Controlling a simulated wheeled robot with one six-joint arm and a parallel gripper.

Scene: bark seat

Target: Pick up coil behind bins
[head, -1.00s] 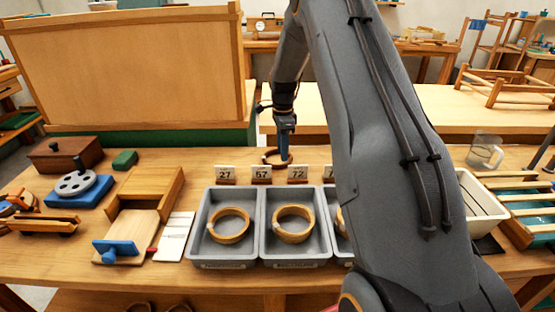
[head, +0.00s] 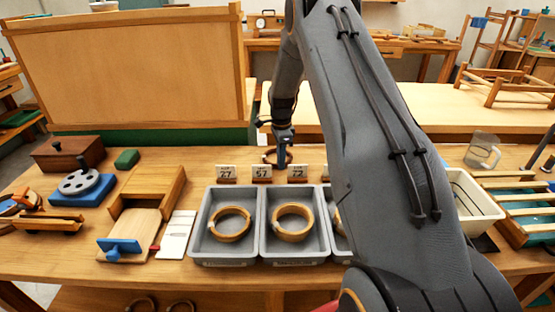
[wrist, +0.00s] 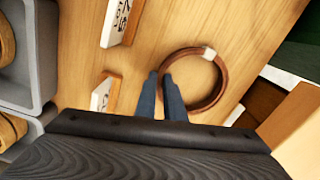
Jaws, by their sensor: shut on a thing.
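A dark brown coil (head: 267,157) lies behind the number cards and bins, on the wooden table. In the wrist view the coil (wrist: 224,82) shows a pale tag on its far edge. My gripper (wrist: 160,77) is shut on the near-left part of the coil's rim, one finger on each side. In the head view my gripper (head: 283,162) reaches down at the coil. The coil appears to rest on or just above the table; the exact height is unclear. The grey bins (head: 222,262) stand in front, with light coils (head: 231,237) inside.
Small number cards (head: 262,172) stand between the bins and the coil. A brown box (head: 68,153) and a green block (head: 126,159) are at the left. A clear mug (head: 482,152) and a white bin (head: 477,208) are at the right. My arm hides part of the bin row.

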